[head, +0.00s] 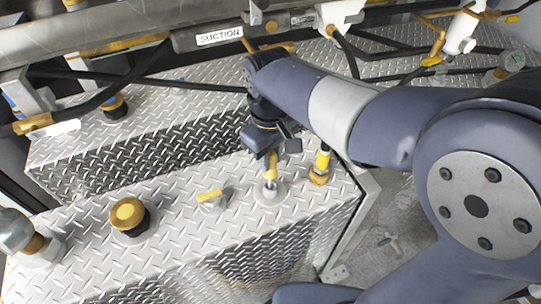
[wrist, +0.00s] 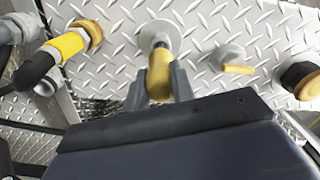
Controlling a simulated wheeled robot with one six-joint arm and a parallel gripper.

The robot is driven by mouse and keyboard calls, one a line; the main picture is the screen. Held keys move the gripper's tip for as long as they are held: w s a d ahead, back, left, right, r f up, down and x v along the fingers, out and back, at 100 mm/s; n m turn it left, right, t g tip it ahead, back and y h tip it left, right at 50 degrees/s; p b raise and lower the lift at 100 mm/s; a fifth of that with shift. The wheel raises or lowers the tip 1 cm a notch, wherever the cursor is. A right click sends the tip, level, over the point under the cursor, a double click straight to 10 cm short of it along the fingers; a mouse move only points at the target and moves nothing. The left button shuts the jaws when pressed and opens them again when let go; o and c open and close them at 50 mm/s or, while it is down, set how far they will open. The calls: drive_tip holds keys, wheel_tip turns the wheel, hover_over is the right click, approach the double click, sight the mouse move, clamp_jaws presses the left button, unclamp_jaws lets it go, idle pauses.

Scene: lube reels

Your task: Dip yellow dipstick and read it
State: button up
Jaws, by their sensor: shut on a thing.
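The yellow dipstick handle (head: 272,170) stands above a round, pale fitting (head: 269,192) on the lower diamond-plate step. In the wrist view the yellow handle (wrist: 160,72) sits between the two dark fingers, with a short bright metal stem between it and the fitting (wrist: 160,36). My gripper (head: 266,155) is shut on the handle and points down at the fitting; it also shows in the wrist view (wrist: 158,88). The stem lines up with the fitting's opening. How deep the rod sits is hidden, and no reading on it shows.
A yellow-collared hose fitting (head: 319,170) stands close to the right of the dipstick. A small yellow-handled valve (head: 211,198) and a yellow-topped black cap (head: 129,215) lie to the left. Pipes with a SUCTION label (head: 220,36) run overhead, near my arm.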

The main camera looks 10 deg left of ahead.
wheel_tip(320, 180, up, 24)
drive_tip(key=p, duration=1.6)
